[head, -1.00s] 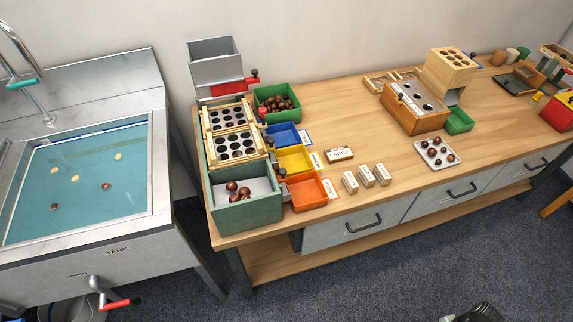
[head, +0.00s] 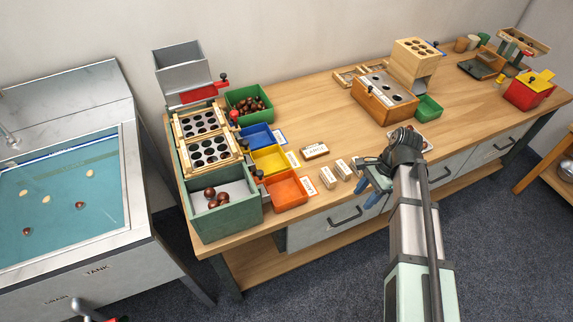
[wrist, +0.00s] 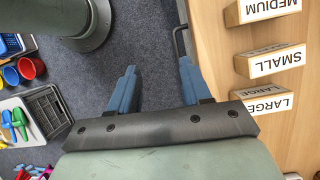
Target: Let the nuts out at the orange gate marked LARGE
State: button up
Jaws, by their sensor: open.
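The green sorter box (head: 222,222) stands at the bench's left end, with several brown nuts (head: 211,199) in its open lower compartment. The orange tray (head: 285,193) sits against its right side; a small dark knob (head: 258,174) shows above the tray's left edge. The gate itself is too small to make out clearly. A white card (head: 309,187) stands by the tray, its print unreadable. My gripper (head: 368,182) is open and empty at the bench's front edge, well right of the tray. In the wrist view its blue fingers (wrist: 155,88) are apart over the floor.
Wooden label blocks (head: 328,178) stand between tray and gripper; the wrist view shows a MEDIUM block (wrist: 262,10), a SMALL one and LARGE ones. Yellow (head: 269,159) and blue (head: 257,136) trays lie behind the orange one. A water tank (head: 70,190) stands at left.

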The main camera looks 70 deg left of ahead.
jog(key=s+a+r, duration=1)
jog(key=r, duration=0.3)
send_near(261, 172)
jog(key=shift+n, duration=0.4)
jog(key=x, duration=0.8)
jog(key=shift+f, duration=0.1)
grip_shut()
